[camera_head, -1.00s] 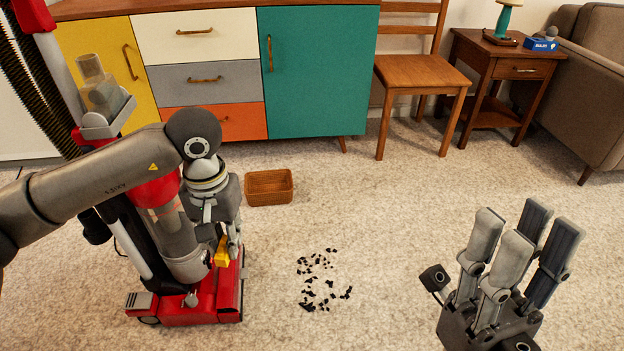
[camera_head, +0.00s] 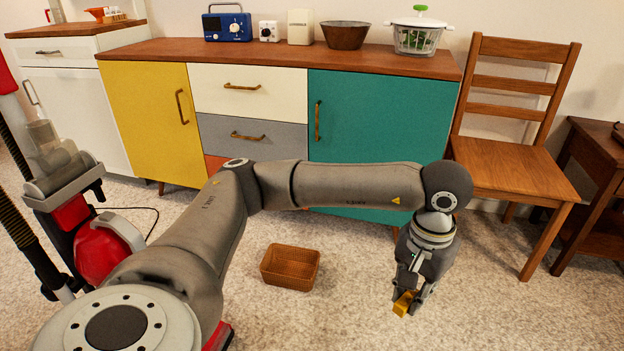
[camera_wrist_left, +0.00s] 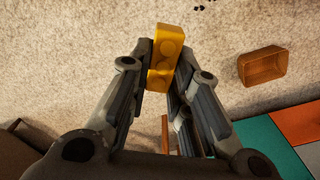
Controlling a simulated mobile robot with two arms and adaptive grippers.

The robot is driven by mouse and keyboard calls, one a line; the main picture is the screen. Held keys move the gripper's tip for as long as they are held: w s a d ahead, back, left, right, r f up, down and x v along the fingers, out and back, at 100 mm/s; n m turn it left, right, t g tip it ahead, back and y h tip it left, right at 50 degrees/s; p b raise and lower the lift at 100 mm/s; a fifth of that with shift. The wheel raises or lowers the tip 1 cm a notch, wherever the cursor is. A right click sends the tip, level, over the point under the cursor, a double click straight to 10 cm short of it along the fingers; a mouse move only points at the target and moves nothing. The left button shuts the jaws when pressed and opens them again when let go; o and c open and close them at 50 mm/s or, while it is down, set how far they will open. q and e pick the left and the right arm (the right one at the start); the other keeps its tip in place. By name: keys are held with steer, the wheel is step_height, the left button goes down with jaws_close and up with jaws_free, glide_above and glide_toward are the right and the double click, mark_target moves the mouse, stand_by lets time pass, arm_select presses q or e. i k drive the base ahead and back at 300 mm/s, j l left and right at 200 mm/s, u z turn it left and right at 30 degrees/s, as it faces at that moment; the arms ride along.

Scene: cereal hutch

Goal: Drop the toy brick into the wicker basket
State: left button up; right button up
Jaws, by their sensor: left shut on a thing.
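My left gripper (camera_head: 411,294) is shut on the yellow toy brick (camera_head: 403,303) and holds it above the carpet, to the right of the wicker basket. In the left wrist view the brick (camera_wrist_left: 163,58) sits between the fingertips with its studs showing. The wicker basket (camera_head: 290,267) stands on the carpet in front of the cabinet, brown and rectangular, apart from the gripper. The basket (camera_wrist_left: 262,66) also shows at the right of the left wrist view; it looks empty. My right gripper is out of the head view.
A long cabinet (camera_head: 385,130) with coloured doors stands behind the basket. A wooden chair (camera_head: 515,172) is at the right, close behind my left gripper. A red vacuum cleaner (camera_head: 103,250) stands at the left. The carpet between basket and gripper is clear.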

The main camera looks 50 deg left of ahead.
mark_target(287, 273)
steer(key=i+j+u, duration=0.1)
steer(key=i+u, duration=0.6)
steer(key=u, duration=0.2)
steer(key=i+l+u, duration=0.1)
steer(key=i+u, duration=0.35)
steer(key=i+j+u, duration=0.2)
steer(key=i, duration=0.15)
steer(key=i+j+u, duration=0.15)
steer(key=i, duration=0.2)
